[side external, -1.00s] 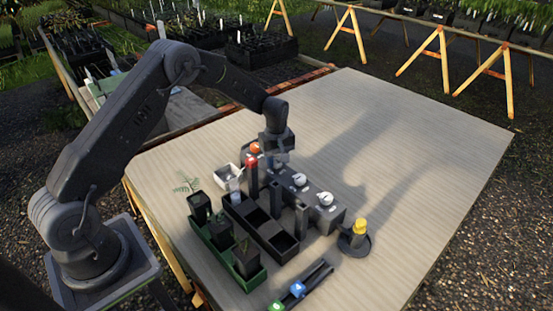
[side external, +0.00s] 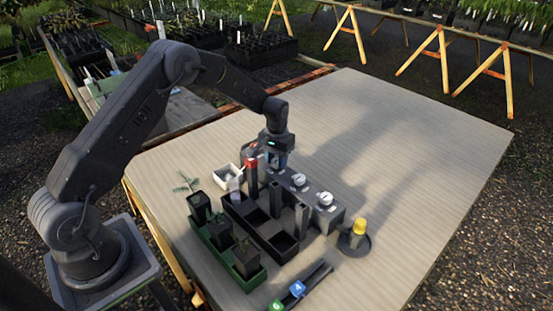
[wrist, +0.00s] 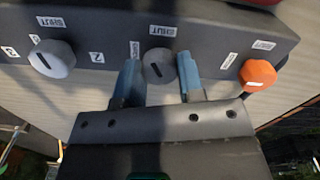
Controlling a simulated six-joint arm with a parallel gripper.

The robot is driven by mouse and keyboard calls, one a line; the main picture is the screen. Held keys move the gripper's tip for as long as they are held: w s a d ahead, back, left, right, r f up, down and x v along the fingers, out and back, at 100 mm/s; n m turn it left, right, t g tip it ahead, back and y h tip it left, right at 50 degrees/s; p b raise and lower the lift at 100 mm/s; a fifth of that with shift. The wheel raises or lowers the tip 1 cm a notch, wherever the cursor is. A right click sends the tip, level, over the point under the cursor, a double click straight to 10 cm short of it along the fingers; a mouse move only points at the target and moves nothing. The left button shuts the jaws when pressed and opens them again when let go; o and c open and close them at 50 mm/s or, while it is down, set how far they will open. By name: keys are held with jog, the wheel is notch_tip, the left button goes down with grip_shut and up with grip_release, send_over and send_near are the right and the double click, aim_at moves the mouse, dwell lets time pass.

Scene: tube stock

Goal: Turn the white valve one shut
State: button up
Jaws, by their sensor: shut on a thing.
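The dark valve block (side external: 333,217) stands mid-table with a row of round knobs. In the wrist view, a knob in shadow (wrist: 159,66), apparently white valve one, lies between the blue fingertips of my gripper (wrist: 160,82). My gripper is shut on this knob from both sides. The dark mark on the knob slants slightly to the upper left, near the SHUT label (wrist: 163,30) above it; an OPEN label (wrist: 134,48) is at its left. In the side view my gripper (side external: 278,167) hides this knob.
In the wrist view, a white knob (wrist: 51,60) sits to the left and an orange knob (wrist: 257,75) to the right. A black rack (side external: 284,247), a green planter tray (side external: 226,258) and a yellow-topped item (side external: 359,227) stand close by. The table's right side is clear.

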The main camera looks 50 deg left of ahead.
aim_at(277, 160)
jog(key=m, duration=0.5)
jog(key=shift+m, duration=0.3)
dwell(0.4)
jog(key=o, duration=0.9)
notch_tip(277, 160, up, 14)
dwell(0.4)
